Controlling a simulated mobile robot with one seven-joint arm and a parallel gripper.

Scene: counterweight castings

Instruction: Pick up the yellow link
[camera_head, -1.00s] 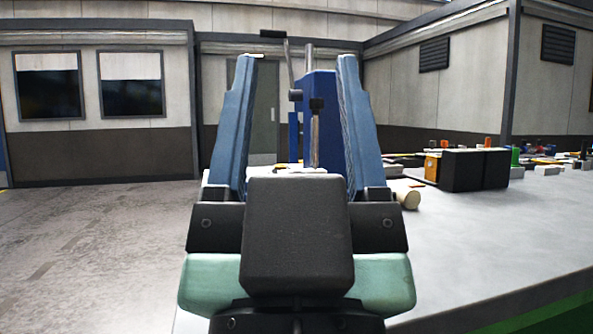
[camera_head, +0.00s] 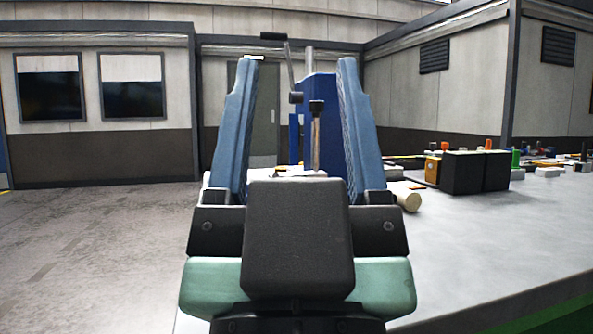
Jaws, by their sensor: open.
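My gripper (camera_head: 297,66) fills the middle of the head view. Its two blue fingers stand wide apart with nothing held between them. I cannot make out a yellow link; my gripper hides part of the table behind it. Between the fingers, farther back, a blue machine with a lever (camera_head: 318,100) and an upright rod with a black cap (camera_head: 316,140) show.
A grey table (camera_head: 470,240) extends to the right. A pale cylinder (camera_head: 409,201) lies just right of my gripper. Dark blocks (camera_head: 462,172) stand farther back, with several small coloured parts behind them. The table's front right is clear. Open floor (camera_head: 90,250) lies left.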

